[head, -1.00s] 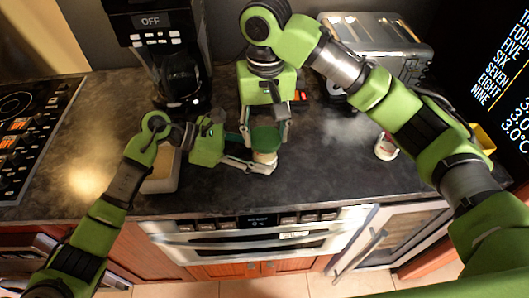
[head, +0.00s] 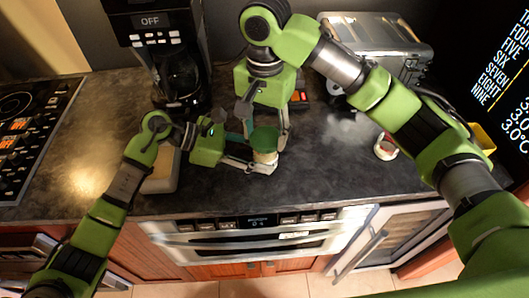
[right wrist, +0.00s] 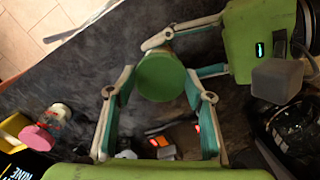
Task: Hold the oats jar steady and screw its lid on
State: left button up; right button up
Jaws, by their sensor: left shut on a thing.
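The oats jar (head: 264,157) stands near the counter's front edge, a pale body under a round green lid (head: 265,138). The lid sits on top of the jar and looks about level; the thread is hidden. My left gripper (head: 260,161) comes in from the left and is shut on the jar body below the lid. My right gripper (head: 266,135) points down from above, one finger on each side of the lid. In the right wrist view the lid (right wrist: 161,76) lies between its fingertips, with a gap at least on the left side, so it looks open.
A coffee maker (head: 170,50) stands at the back left and a silver toaster (head: 375,42) at the back right. A pale container (head: 162,176) is behind my left arm. A small red-and-white jar (head: 385,148) stands to the right, with clear counter between.

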pick_arm(q)
jog(key=shift+w, duration=0.1)
pick_arm(e)
jog(key=shift+o, duration=0.8)
jog(key=shift+d+r, duration=0.1)
jog(key=shift+r, duration=2.4)
pick_arm(q)
jog(key=o, duration=1.7)
jog(key=shift+a, duration=0.1)
